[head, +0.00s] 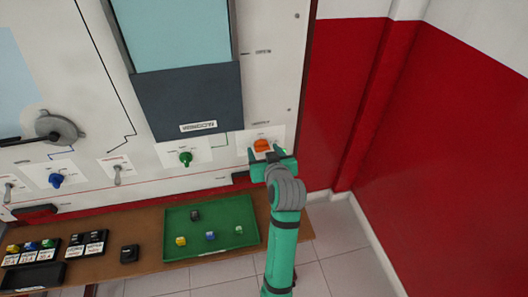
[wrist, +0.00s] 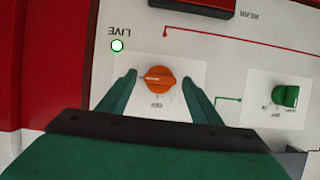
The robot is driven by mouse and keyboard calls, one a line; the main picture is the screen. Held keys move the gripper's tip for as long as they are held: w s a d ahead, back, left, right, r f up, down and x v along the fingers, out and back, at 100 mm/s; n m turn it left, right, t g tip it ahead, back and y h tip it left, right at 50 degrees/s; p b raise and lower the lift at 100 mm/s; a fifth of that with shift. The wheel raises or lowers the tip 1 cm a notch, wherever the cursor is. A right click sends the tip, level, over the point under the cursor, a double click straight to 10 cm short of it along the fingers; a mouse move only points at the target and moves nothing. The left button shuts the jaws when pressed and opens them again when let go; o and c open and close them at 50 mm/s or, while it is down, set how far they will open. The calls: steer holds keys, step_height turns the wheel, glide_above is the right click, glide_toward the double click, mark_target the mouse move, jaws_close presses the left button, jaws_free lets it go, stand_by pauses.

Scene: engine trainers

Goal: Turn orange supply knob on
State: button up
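The orange supply knob (head: 261,145) sits on a white plate low on the right side of the panel. It also shows in the wrist view (wrist: 158,78), with its ridge lying roughly sideways and a label with small lettering below it. My gripper (head: 268,154) is in front of the knob. In the wrist view its two green fingers (wrist: 160,88) are spread, one on each side of the knob, with a gap on both sides. Nothing is held. Whether the fingertips reach the depth of the knob is hard to tell.
A green knob (wrist: 286,96) is beside it on another plate. A round white lamp (wrist: 117,45) is near the word LIVE. Below the panel, a wooden shelf (head: 150,227) carries a green tray (head: 178,247) with small blocks. A red wall (head: 430,120) stands to the right.

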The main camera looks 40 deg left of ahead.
steer(key=v, duration=1)
steer(key=shift+s+d, duration=0.25)
steer(key=shift+s, duration=0.1)
